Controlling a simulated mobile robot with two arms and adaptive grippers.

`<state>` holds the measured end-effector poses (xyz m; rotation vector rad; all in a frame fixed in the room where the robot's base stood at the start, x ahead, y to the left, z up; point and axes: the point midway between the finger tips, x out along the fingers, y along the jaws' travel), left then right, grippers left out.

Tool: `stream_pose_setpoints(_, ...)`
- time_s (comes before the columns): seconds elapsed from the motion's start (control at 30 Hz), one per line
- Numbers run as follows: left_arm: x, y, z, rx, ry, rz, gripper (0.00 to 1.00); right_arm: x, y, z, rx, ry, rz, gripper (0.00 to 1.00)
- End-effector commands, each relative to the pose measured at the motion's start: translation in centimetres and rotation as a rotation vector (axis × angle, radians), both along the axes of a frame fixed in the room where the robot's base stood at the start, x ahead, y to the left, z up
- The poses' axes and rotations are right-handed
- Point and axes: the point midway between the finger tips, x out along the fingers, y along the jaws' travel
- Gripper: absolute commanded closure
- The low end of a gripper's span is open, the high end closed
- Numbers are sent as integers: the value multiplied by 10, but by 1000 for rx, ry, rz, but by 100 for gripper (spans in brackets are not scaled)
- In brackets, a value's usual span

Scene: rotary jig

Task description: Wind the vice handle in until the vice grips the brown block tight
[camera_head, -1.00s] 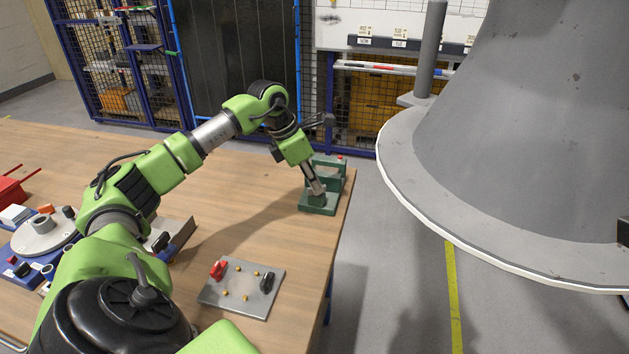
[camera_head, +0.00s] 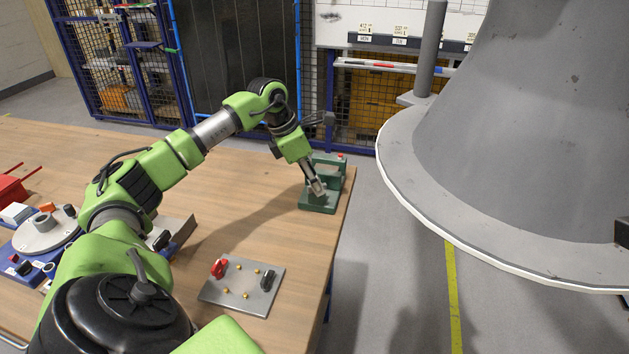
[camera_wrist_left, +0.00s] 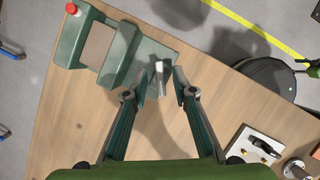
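The green vice (camera_head: 321,204) stands at the far right corner of the wooden table. It also shows at the top left of the left wrist view (camera_wrist_left: 119,55), with a red knob on one end. A brownish patch (camera_wrist_left: 97,45) shows between its green parts; I cannot tell whether it is the brown block or bare table. The light grey handle (camera_wrist_left: 160,76) sticks up at the vice's near end. My left gripper (camera_head: 318,189) is at the vice. In the wrist view its fingers (camera_wrist_left: 162,82) are apart, one on each side of the handle. My right gripper is not in view.
A grey plate (camera_head: 241,288) with red and black knobs lies at the table's front right. A round grey jig (camera_head: 42,238) and a red box (camera_head: 10,192) are at the left. The table edge is close beside the vice. A large grey cone-shaped body (camera_head: 530,130) fills the right.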

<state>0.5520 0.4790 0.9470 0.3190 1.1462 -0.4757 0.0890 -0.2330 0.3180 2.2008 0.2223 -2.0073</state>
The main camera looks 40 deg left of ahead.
Motion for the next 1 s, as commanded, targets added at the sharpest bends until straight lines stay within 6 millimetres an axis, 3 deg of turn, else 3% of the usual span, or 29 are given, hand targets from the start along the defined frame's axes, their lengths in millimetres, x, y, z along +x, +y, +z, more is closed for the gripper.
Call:
stream_pose_setpoints(0.23, -3, 2, 9, 1, -1, 2, 75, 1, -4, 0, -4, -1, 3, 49)
stream_pose_setpoints(0.7, -32, 20, 92, 1, -3, 1, 75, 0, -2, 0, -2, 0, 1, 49)
stream_pose_setpoints(1.0, -40, 24, 111, 0, 0, 0, 75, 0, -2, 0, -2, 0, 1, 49)
